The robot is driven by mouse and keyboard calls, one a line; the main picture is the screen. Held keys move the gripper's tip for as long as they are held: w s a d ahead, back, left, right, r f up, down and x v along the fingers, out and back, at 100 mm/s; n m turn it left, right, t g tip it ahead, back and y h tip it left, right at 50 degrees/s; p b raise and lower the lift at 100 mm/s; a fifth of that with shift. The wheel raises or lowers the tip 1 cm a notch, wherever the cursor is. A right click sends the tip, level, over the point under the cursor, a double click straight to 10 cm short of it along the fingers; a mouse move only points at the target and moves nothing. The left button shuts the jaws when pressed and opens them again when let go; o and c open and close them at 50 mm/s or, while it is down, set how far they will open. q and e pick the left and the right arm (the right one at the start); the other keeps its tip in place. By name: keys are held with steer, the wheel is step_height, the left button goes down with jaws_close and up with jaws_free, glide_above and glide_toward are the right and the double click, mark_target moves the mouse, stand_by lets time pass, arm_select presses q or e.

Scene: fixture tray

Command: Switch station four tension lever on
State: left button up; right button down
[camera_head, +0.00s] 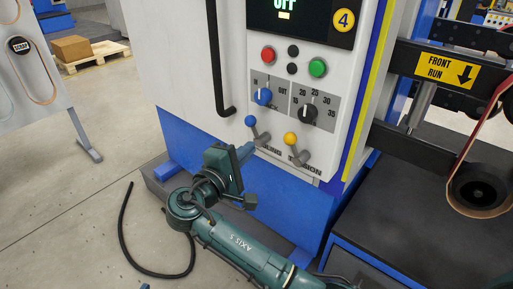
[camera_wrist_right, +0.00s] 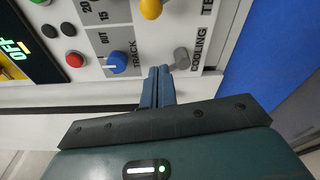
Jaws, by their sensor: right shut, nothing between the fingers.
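The tension lever (camera_head: 290,138) has a yellow ball and sits low on the white panel marked 4, above the partly covered word TENSION. Its handle leans up and to the left from its base. The yellow ball also shows at the top edge of the right wrist view (camera_wrist_right: 151,8). The blue-balled cooling lever (camera_head: 250,121) is to its left. My right gripper (camera_head: 246,151) is shut and empty, just below the cooling lever and left of the tension lever. In the right wrist view its fingertips (camera_wrist_right: 160,70) are together beside the cooling lever's base (camera_wrist_right: 181,58). My left gripper is not in view.
Above the levers are a blue knob (camera_head: 263,96), a black knob (camera_head: 307,112), a red button (camera_head: 268,54) and a green button (camera_head: 317,68). The display (camera_head: 287,17) reads OFF. A black handle (camera_head: 219,70) stands left of the controls. A black roller machine (camera_head: 480,190) is at right.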

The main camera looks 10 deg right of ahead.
steer(key=b+x, duration=0.1)
steer(key=x, duration=0.8)
steer(key=shift+s, duration=0.1)
steer(key=shift+s+d+r, duration=0.15)
steer(key=shift+s+d, duration=0.05)
steer(key=shift+s, duration=0.35)
steer(key=shift+s+d+r, duration=0.15)
steer(key=shift+s+d, duration=0.05)
steer(key=shift+s, duration=0.4)
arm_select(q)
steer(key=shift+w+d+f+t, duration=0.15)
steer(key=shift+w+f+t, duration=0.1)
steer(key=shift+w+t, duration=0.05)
arm_select(e)
steer(key=shift+s+d+r, duration=0.15)
steer(key=shift+s+d, duration=0.15)
steer(key=shift+s, duration=0.4)
